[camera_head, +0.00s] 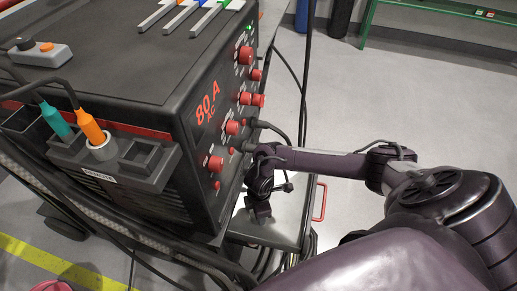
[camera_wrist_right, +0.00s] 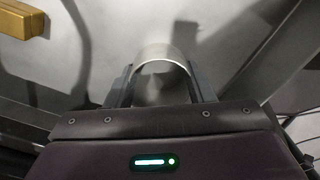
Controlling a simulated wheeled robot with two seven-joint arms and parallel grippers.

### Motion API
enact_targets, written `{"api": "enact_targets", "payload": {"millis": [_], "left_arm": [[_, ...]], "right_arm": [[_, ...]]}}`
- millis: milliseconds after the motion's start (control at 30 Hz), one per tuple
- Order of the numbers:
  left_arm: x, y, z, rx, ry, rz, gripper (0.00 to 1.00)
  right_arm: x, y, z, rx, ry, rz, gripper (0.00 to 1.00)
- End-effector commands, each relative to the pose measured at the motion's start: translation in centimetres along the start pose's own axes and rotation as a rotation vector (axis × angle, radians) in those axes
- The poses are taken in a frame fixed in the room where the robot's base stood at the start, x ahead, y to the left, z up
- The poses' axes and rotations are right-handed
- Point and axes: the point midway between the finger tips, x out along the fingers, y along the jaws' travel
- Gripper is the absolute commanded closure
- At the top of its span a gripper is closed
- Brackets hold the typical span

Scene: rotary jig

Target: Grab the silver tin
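The silver tin (camera_wrist_right: 160,56) shows in the right wrist view as a round, shiny, pale metal shape between the two fingers of my right gripper (camera_wrist_right: 160,76). One finger is on each side of it, close to its sides; I cannot tell whether they press on it. In the head view my right gripper (camera_head: 260,211) points down at a grey tray-like shelf (camera_head: 285,232) beside the black machine. The tin cannot be made out there behind the gripper. My left gripper is not in view.
The black machine (camera_head: 190,170) with red knobs stands just left of my right arm, with cables hanging near it. A red handle (camera_head: 320,201) is at the shelf's right side. A gold block (camera_wrist_right: 22,20) lies at upper left in the wrist view.

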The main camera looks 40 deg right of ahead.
Motion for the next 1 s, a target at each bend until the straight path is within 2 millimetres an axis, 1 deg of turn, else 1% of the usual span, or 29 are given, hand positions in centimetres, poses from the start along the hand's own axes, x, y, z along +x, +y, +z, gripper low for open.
{"api": "enact_targets", "payload": {"millis": [33,67,100,367,467,567,667,767,900,1000], "left_arm": [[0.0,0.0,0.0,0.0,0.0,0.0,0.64],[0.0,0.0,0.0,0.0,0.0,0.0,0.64],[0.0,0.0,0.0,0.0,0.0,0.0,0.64],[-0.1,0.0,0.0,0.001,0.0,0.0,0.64],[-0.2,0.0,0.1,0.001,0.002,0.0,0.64],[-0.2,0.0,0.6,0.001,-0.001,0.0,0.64],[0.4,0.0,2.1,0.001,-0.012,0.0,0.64],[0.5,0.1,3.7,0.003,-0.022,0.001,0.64],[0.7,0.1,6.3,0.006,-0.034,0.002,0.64],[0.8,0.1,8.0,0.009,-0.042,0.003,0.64]], "right_arm": [[0.0,0.0,0.0,0.0,0.0,0.0,0.69],[0.0,0.0,0.0,0.0,0.0,0.0,0.73],[0.0,0.0,0.0,0.0,0.0,0.0,0.74],[-0.3,0.0,0.0,0.0,0.0,0.001,0.74],[-0.9,0.1,0.0,0.001,0.0,0.001,0.74],[-2.2,0.1,0.0,0.0,0.002,0.002,0.74],[-4.1,0.1,0.0,-0.002,0.001,0.003,0.74],[-6.8,0.1,0.0,-0.001,0.001,0.005,0.74],[-11.3,0.2,0.0,-0.003,0.002,0.005,0.74],[-14.2,0.1,-0.1,-0.003,0.003,0.005,0.74]]}}
